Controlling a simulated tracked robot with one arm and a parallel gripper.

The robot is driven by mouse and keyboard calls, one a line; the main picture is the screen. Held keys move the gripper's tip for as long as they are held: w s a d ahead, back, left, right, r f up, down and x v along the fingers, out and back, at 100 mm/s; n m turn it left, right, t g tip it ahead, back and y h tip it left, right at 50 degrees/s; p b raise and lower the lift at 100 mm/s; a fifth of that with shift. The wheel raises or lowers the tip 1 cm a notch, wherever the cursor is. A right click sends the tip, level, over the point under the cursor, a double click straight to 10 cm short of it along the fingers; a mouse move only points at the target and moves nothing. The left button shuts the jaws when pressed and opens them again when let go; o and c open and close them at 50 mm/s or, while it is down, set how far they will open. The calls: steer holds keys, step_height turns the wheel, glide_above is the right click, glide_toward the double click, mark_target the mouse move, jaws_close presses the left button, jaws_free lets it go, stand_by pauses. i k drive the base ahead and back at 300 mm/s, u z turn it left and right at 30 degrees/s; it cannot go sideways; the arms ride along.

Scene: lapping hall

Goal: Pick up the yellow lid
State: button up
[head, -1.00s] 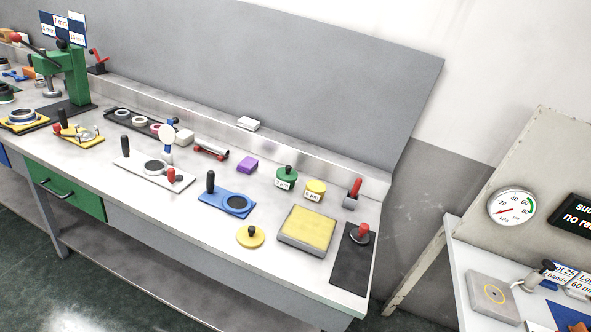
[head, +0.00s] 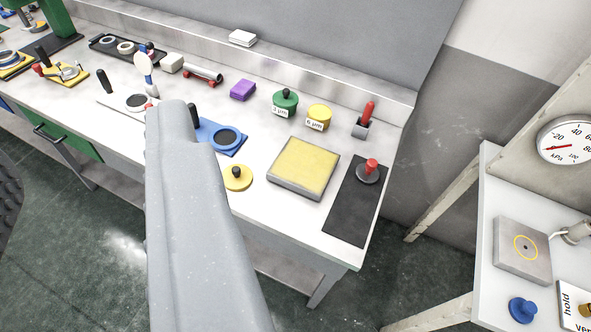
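The yellow lid (head: 237,179), a round disc with a black knob on top, lies flat on the bench near its front edge. It sits between a blue plate with a black ring and a square yellow pad. A grey link of my arm rises in front of the bench just left of the lid and covers part of the bench there. My gripper does not show in the head view. Nothing is seen touching the lid.
The yellow pad (head: 303,167) is right of the lid, the blue plate (head: 222,138) behind left. A green-lidded jar (head: 285,103) and a yellow-topped jar (head: 319,117) stand behind. A black mat (head: 345,215) bears a red-knobbed piece. A side table (head: 490,240) stands at right.

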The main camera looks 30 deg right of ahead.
mark_target(238, 177)
steer(key=z, duration=0.5)
steer(key=i, duration=1.05)
steer(key=u, duration=0.05)
